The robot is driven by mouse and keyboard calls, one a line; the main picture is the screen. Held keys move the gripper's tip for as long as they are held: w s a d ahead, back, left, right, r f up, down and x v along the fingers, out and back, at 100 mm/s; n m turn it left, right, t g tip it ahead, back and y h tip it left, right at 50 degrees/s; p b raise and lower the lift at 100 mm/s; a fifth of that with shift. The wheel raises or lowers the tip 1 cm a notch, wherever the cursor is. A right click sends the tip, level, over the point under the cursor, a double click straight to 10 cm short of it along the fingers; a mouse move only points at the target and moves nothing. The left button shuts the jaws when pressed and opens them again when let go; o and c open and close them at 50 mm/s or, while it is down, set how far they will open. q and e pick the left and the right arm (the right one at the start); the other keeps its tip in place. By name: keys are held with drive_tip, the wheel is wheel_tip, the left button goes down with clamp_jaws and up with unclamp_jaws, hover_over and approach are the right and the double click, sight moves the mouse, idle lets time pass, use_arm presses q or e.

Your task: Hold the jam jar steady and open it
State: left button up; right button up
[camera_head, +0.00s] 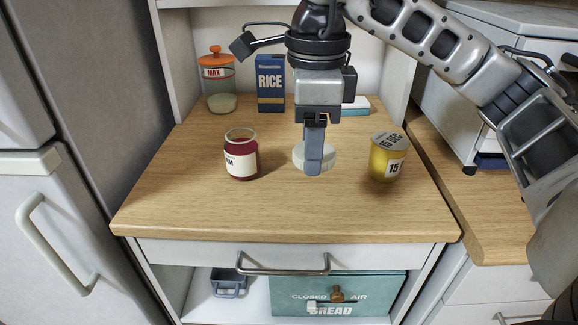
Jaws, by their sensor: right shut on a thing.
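The jam jar (241,163) stands upright on the wooden counter, left of centre. Its mouth is uncovered, and dark red jam shows through the glass above and around a pale label. My right gripper (314,168) is right of the jar, pointing down and shut on a round white lid (300,155). The fingers hide the middle of the lid. The lid is apart from the jar, at or just above the counter; I cannot tell whether it touches the wood. My left gripper is not in view.
A yellow jar (388,160) marked 15 stands right of the lid. A blue rice box (271,85) and an orange-lidded jar (219,90) stand at the back. The counter's front (285,215) is clear. A teal bread box (290,290) sits below.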

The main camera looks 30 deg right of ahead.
drive_tip(key=w+d+f, duration=0.3)
drive_tip(key=w, duration=0.4)
hover_over(299, 173)
drive_tip(key=f, duration=0.5)
drive_tip(key=shift+s+a+f+p, duration=0.2)
drive_tip(key=shift+s+f+p, duration=0.1)
drive_tip(key=shift+s+f, duration=0.1)
drive_tip(key=shift+w+d+f, duration=0.1)
drive_tip(key=shift+w+f, duration=0.1)
drive_tip(key=shift+f, duration=0.05)
drive_tip(key=f, duration=0.3)
drive_tip(key=shift+w+d+f+p, duration=0.1)
drive_tip(key=shift+w+f+p, duration=0.1)
drive_tip(key=shift+f+p, duration=0.1)
drive_tip(key=shift+f, duration=0.2)
drive_tip(key=o, duration=1.1)
